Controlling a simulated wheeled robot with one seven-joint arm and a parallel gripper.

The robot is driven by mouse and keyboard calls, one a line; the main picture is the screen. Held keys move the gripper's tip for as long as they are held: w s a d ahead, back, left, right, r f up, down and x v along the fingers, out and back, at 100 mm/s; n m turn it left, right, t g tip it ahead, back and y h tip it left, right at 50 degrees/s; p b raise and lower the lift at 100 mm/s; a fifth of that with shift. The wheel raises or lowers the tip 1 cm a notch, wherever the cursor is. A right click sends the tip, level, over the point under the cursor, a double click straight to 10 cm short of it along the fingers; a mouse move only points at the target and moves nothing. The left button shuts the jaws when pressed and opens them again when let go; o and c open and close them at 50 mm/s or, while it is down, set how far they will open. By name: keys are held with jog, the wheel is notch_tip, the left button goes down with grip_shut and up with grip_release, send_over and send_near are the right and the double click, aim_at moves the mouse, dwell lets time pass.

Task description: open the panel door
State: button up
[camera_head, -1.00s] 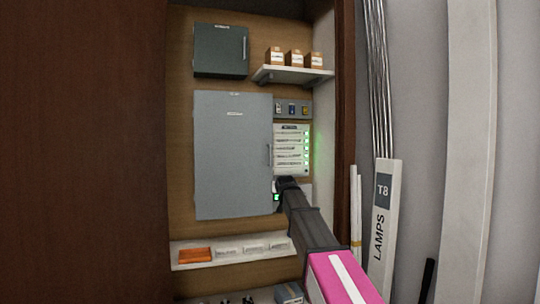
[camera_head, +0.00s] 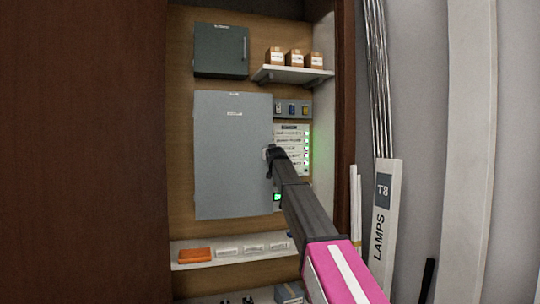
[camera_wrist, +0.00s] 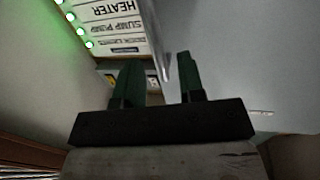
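The large grey panel door (camera_head: 232,150) is closed flat against the wooden backboard, with its handle near its right edge. My gripper (camera_head: 271,152) is at that edge, at the handle's height, and hides most of the handle. In the wrist view my gripper (camera_wrist: 160,80) has its two dark green fingers apart. A thin silver upright strip (camera_wrist: 160,50), the handle or the door's edge, shows between and beyond the fingertips. The grey door surface (camera_wrist: 240,60) fills the right side there. I cannot tell whether either finger touches the strip.
A labelled panel with green lights (camera_head: 293,145) is right of the door, under a row of switches (camera_head: 292,109). A smaller dark cabinet (camera_head: 220,50) and a shelf with boxes (camera_head: 292,75) are above. A low shelf (camera_head: 228,263) is below. A brown wall (camera_head: 80,150) fills the left.

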jog(key=w, duration=0.4)
jog(key=shift+a, duration=0.25)
jog(key=shift+c, duration=0.3)
grip_shut()
jog(key=s+a, duration=0.3)
jog(key=s, duration=2.1)
jog(key=s+a+m+g+h, duration=0.1)
jog(key=s+a+m+h, duration=0.5)
jog(key=s+a, duration=1)
jog(key=shift+s+a+h, duration=0.4)
jog(key=shift+a+h, duration=0.2)
jog(key=shift+h, duration=1)
jog(key=shift+r, duration=0.1)
